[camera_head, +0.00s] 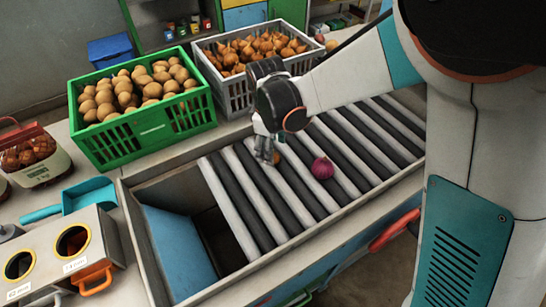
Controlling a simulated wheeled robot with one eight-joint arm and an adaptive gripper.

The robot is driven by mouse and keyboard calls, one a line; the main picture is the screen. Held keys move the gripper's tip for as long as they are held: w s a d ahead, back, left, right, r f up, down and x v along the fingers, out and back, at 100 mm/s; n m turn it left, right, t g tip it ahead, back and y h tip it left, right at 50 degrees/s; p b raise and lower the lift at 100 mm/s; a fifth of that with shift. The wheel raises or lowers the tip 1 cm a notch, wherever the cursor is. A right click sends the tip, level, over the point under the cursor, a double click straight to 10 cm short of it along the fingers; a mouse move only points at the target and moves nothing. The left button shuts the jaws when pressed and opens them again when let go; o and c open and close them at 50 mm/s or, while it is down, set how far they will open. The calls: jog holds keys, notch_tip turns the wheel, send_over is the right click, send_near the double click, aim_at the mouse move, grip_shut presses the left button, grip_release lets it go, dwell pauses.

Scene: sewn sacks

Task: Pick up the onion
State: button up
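A red-purple onion (322,168) lies on the roller conveyor (362,150), right of my gripper. My gripper (267,152) points down over the upper left part of the rollers, apart from the purple onion. A small orange-brown round thing, perhaps a yellow onion (276,158), shows partly behind the fingers. The fingers are small and overlap it, so I cannot tell whether they are open or touching it. A grey crate (236,94) full of brown onions stands behind my gripper.
A green crate (140,138) of potatoes stands left of the grey crate. A blue scoop (82,196), a scale with a filled bag (36,172) and a box with round holes (62,258) are at left. An open chute (180,255) lies left of the rollers.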

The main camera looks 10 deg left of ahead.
jog(key=f, duration=0.2)
jog(key=f+b, duration=0.1)
jog(key=f, duration=0.1)
jog(key=shift+w+d+f+b, duration=0.1)
jog(key=shift+d+f+b, duration=0.1)
jog(key=shift+f+b, duration=0.15)
jog(key=c, duration=1.1)
jog(key=shift+o, duration=0.2)
jog(key=shift+r, duration=0.2)
